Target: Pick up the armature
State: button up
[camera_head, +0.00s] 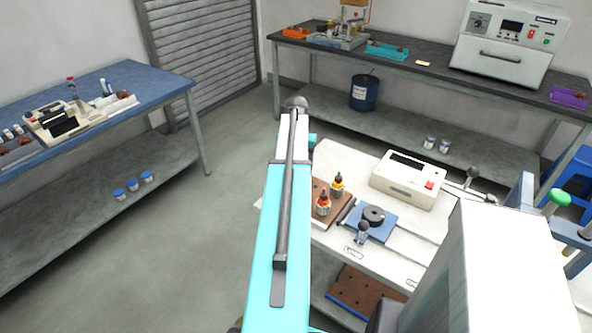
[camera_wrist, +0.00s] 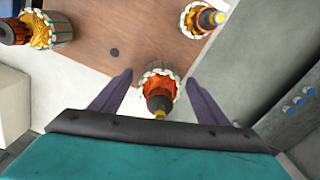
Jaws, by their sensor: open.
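In the wrist view, an armature (camera_wrist: 161,84) with orange windings, a pale slotted core, a dark collar and a yellow shaft tip sits at the near edge of a brown board (camera_wrist: 105,35). My gripper (camera_wrist: 159,78) is open, with one dark finger on each side of this armature and gaps showing between. Two more armatures stand on the board, one at the upper right (camera_wrist: 203,19) and one at the upper left (camera_wrist: 45,29). In the head view, two armatures (camera_head: 338,185) (camera_head: 323,205) show on the board (camera_head: 331,219); my arm hides the gripper there.
A white table (camera_head: 405,238) carries the board, a blue fixture with a black disc (camera_head: 372,218) and a white box with a red switch (camera_head: 409,179). A blue-topped bench (camera_head: 150,85) stands left and a dark bench (camera_head: 430,76) behind.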

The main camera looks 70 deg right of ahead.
jog(key=c, duration=1.6)
jog(key=shift+r, duration=0.15)
jog(key=shift+r+b, duration=1.1)
jog(key=shift+r, duration=3.8)
